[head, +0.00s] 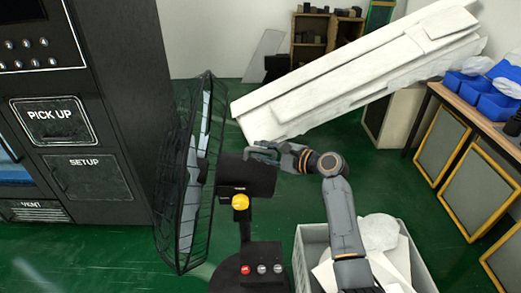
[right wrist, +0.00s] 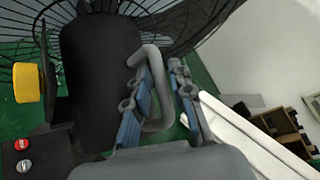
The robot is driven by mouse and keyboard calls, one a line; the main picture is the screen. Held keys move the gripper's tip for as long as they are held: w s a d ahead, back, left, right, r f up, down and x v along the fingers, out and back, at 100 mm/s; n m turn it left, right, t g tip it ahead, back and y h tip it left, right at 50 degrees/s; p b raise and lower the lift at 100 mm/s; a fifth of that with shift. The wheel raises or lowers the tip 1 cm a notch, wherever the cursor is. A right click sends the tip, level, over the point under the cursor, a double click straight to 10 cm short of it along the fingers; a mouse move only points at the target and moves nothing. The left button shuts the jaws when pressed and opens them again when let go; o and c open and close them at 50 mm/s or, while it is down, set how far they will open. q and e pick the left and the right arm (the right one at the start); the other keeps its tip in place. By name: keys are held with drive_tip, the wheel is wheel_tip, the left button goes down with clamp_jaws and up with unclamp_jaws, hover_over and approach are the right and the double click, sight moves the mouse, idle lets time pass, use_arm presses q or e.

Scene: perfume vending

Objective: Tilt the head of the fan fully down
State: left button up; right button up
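The black fan stands in the middle of the head view, its round wire cage (head: 187,180) facing left toward the vending machine. Its cage looks close to upright, with the top a little right of the bottom in the picture. Behind the cage are the dark motor housing (head: 247,178) and a yellow knob (head: 240,202). My right gripper (head: 266,151) is at the back of the housing. In the right wrist view, a grey bent handle (right wrist: 155,90) on the housing lies between its fingers (right wrist: 163,72), with a gap beside the right finger. My left gripper is not in view.
A black vending machine (head: 120,110) stands close on the left. A grey bin (head: 312,245) with white pieces is right of the fan's button base (head: 255,280). Large white foam slabs (head: 350,75) lean behind. A workbench with blue trays (head: 495,105) is at right.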

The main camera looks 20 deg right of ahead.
sight(243, 159)
drive_tip(key=shift+w+a, duration=0.25)
drive_tip(key=shift+w, duration=0.05)
drive_tip(key=shift+f, duration=0.1)
clamp_jaws()
drive_tip(key=a+h+p, duration=0.1)
drive_tip(key=p, duration=0.4)
drive_tip(key=a+r+n+g+h+p, duration=0.1)
drive_tip(key=a+p, duration=0.1)
drive_tip(key=p, duration=0.2)
drive_tip(key=w+a+r+n+g+h+p, duration=0.1)
drive_tip(key=p, duration=0.4)
drive_tip(key=shift+w+a+p, duration=0.1)
drive_tip(key=shift+a+p, duration=0.15)
drive_tip(key=shift+p, duration=0.05)
drive_tip(key=shift+a+f+h, duration=0.15)
drive_tip(key=shift+f+h, duration=0.05)
drive_tip(key=shift+h, duration=0.1)
unclamp_jaws()
drive_tip(key=shift+w+a, duration=0.1)
